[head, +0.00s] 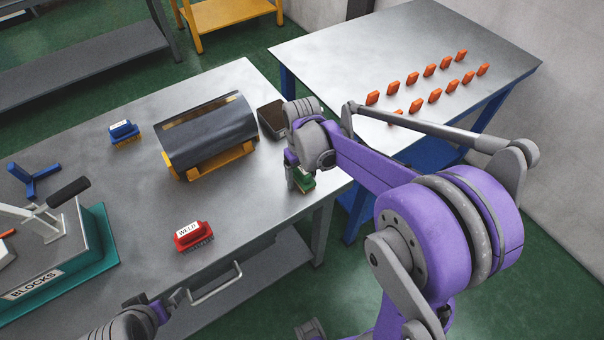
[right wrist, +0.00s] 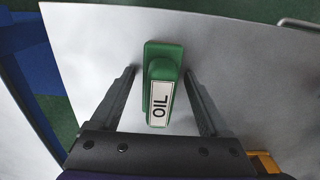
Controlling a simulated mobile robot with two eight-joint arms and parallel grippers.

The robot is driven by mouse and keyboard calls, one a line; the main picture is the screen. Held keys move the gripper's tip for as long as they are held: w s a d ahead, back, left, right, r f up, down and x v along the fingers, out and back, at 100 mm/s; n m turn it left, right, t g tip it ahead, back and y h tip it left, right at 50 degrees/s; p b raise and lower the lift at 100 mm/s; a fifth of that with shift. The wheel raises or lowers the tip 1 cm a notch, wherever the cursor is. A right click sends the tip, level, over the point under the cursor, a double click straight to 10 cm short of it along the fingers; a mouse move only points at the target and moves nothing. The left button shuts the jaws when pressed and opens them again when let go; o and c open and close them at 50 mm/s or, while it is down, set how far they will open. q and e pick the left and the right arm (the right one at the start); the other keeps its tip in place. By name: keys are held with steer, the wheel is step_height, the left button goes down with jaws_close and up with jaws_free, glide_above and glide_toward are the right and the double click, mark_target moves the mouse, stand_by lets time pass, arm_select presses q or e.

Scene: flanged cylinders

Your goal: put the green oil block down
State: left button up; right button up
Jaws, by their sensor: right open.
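The green oil block (right wrist: 164,68), with a white OIL label, is on the grey metal table in the right wrist view. In the head view the oil block (head: 306,184) is near the table's right edge, partly hidden by my right gripper (head: 298,182). In the right wrist view my right gripper (right wrist: 161,78) is open, one finger on each side of the block, with a gap on both sides. My left gripper (head: 176,297) is low in the head view by the table's front edge, away from the blocks; its jaws are too small to read.
The table (head: 130,200) also holds a red WELD block (head: 192,236), a blue block (head: 124,132), a dark cylinder on a yellow cradle (head: 210,135), a dark tray (head: 271,118) and a teal BLOCKS box (head: 75,265). A second table (head: 330,62) carries several orange pieces.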

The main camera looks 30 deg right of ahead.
steer(key=shift+r, duration=0.1)
steer(key=shift+r, duration=0.3)
step_height(320, 180, up, 11)
steer(key=shift+f+p, duration=0.15)
steer(key=shift+p, duration=0.45)
steer(key=shift+r, duration=0.25)
steer(key=shift+s+a+r, duration=0.1)
steer(key=shift+s+r, duration=0.05)
steer(key=shift+s, duration=0.05)
steer(key=s+a+f+t, duration=0.2)
steer(key=s+a+f, duration=0.1)
steer(key=s, duration=0.4)
steer(key=s+a+f+t, duration=0.3)
steer(key=s+f, duration=0.1)
steer(key=s, duration=0.3)
steer(key=shift+s+a+m+t, duration=0.3)
steer(key=shift+m, duration=0.1)
steer(key=shift+o, duration=0.5)
steer(key=shift+w, duration=0.1)
